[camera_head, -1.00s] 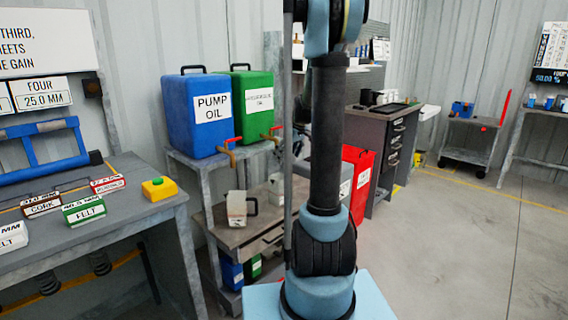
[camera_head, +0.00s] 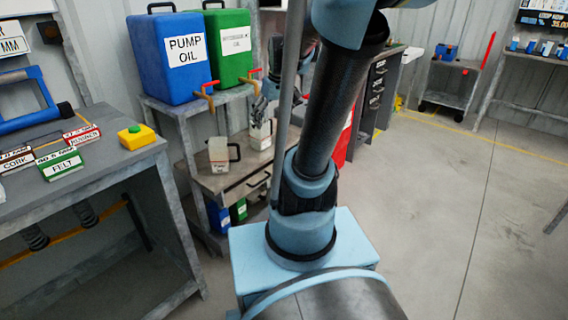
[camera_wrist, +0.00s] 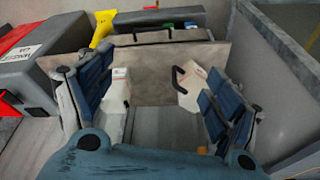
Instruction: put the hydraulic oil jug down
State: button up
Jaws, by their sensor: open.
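Two pale jugs stand upright on the lower bench below the oil cans. One jug (camera_head: 261,134) is beside my gripper (camera_head: 264,108); the other jug (camera_head: 219,156), with a black handle, stands to its left and nearer. Their labels are too small to read, so I cannot tell which is the hydraulic oil jug. In the wrist view my gripper (camera_wrist: 157,82) is open. The first jug (camera_wrist: 117,105) is between the fingers, close to the left one; I cannot tell if they touch. The handled jug (camera_wrist: 190,92) shows near the right finger.
A blue PUMP OIL can (camera_head: 180,62) and a green hydraulic oil can (camera_head: 231,45) stand on the stand above the bench. A red cabinet (camera_head: 342,143) is right of the bench. A workbench (camera_head: 120,165) with labelled blocks is at left. Open floor (camera_head: 475,210) lies at right.

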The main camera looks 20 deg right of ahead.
jog(key=s+f+m, duration=0.1)
jog(key=s+f, duration=0.3)
jog(key=s, duration=0.4)
jog(key=s+f+m+h, duration=0.1)
jog(key=s+f, duration=0.3)
jog(key=s, duration=0.4)
jog(key=shift+s+d+m+g, duration=0.2)
jog(key=shift+m+g, duration=0.1)
jog(key=shift+m, duration=0.3)
jog(key=shift+w+f, duration=0.1)
jog(key=shift+w, duration=0.1)
